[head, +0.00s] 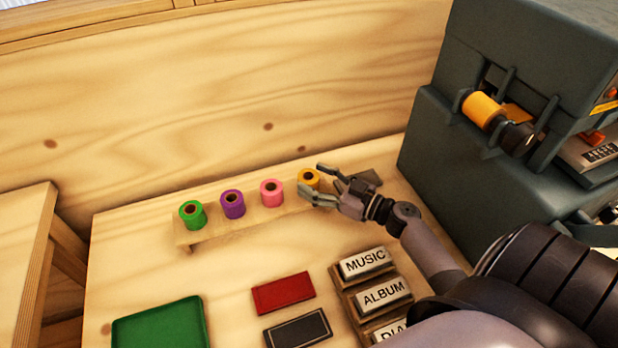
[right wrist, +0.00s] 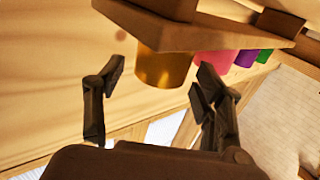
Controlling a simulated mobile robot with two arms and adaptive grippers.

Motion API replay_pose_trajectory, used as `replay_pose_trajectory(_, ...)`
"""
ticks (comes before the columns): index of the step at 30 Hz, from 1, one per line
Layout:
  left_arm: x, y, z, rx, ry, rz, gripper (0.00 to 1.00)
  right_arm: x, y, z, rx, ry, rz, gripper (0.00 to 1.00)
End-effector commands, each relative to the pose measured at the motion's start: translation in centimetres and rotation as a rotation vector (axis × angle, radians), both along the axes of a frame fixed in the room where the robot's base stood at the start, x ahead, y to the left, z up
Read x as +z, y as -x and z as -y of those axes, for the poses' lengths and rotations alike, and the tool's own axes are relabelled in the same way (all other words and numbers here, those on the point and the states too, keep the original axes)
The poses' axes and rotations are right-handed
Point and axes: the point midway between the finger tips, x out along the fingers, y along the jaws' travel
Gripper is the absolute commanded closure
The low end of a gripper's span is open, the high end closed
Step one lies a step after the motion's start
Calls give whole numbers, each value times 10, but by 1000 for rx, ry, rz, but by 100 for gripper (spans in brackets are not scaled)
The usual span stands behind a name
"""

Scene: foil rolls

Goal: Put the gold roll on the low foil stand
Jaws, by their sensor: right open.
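A gold roll (head: 308,177) stands upright at the right end of the row on the low wooden foil stand (head: 225,229). My right gripper (head: 314,181) is open at this roll, and its fingers hide part of the roll's lower side. In the right wrist view, where things look upside down, the gold roll (right wrist: 163,69) shows between and beyond the two spread fingers (right wrist: 160,82), with no clear contact. The stand (right wrist: 215,24) shows along the top there. My left gripper is not in view.
Pink (head: 272,193), purple (head: 232,204) and green (head: 193,214) rolls stand left of the gold one. A dark machine (head: 470,170) with an orange-gold roll (head: 482,109) rises at right. A green tray (head: 160,327), red (head: 284,293) and black blocks and labelled blocks lie in front.

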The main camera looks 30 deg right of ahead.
Motion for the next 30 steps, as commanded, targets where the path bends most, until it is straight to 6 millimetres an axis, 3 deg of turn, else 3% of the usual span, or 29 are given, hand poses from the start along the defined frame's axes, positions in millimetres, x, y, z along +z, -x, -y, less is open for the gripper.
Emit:
replay_pose_trajectory(6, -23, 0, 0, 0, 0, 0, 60, -6, 46, 20, -2, 1, -2, 37)
replay_pose_trajectory(12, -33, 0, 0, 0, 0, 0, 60, -4, 77, 34, -2, -1, -1, 37)
replay_pose_trajectory(18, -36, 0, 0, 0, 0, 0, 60, -1, 89, 40, -1, 0, 0, 37)
replay_pose_trajectory(30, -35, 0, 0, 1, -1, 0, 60, 0, 90, 40, 0, 0, 0, 37)
